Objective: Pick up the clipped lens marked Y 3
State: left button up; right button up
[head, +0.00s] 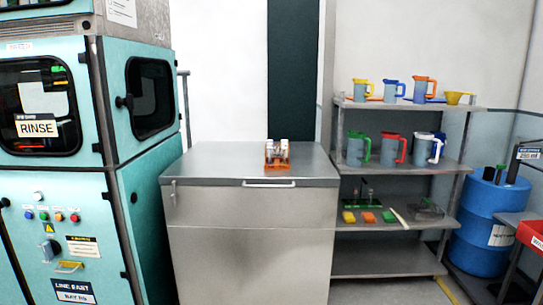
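Neither of my grippers shows in the head view.
A teal machine (85,180) with a RINSE label stands at the left, close to the cabinet. Grey shelves (400,170) with several coloured jugs stand at the right. A blue drum (490,225) and a red bin (531,235) are at the far right.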

aim_at(270, 144)
jog(key=i+l, duration=0.55)
jog(key=i+l+u, duration=0.1)
jog(key=i+l, duration=0.45)
jog(key=l, duration=0.15)
